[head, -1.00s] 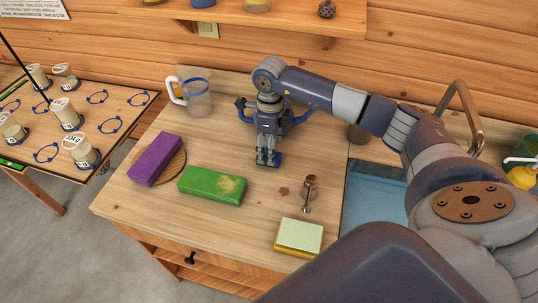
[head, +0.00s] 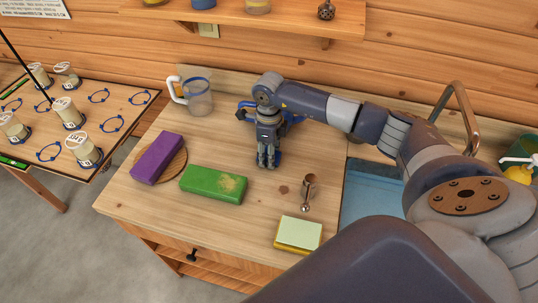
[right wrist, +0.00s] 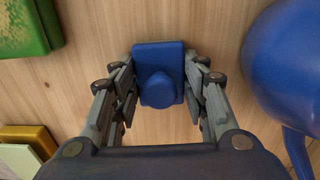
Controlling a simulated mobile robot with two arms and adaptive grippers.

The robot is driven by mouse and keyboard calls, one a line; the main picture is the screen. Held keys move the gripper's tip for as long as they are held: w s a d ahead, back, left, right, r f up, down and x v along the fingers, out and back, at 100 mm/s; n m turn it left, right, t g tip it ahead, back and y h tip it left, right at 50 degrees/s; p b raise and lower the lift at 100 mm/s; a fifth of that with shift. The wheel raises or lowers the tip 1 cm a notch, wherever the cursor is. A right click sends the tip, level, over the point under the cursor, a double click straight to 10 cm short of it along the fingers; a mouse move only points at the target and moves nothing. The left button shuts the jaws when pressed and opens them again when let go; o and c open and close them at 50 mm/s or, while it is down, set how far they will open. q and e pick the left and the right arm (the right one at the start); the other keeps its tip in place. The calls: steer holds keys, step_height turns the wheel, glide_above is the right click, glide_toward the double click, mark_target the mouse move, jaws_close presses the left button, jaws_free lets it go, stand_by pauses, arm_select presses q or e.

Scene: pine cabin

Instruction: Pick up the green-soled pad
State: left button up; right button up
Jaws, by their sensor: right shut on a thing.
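My right gripper (head: 267,164) points down at the middle of the wooden counter. It is shut on a small blue block with a round knob (right wrist: 158,88), whose edge shows beside the fingers in the head view (head: 277,160). The block's underside is hidden, so its sole colour cannot be told. A green block with a worn yellowish patch (head: 208,184) lies left of and nearer than the gripper. A yellow pad with a pale green top (head: 299,233) lies at the front right. My left gripper is not in view.
A blue rounded vessel (right wrist: 285,70) stands close behind the gripper. A glass mug (head: 198,96) stands at the back left. A purple block (head: 157,158) rests on a round board.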

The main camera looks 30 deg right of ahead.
step_height(320, 180, up, 9)
steer(key=b, duration=0.3)
steer(key=shift+w, duration=0.1)
steer(key=shift+r, duration=0.55)
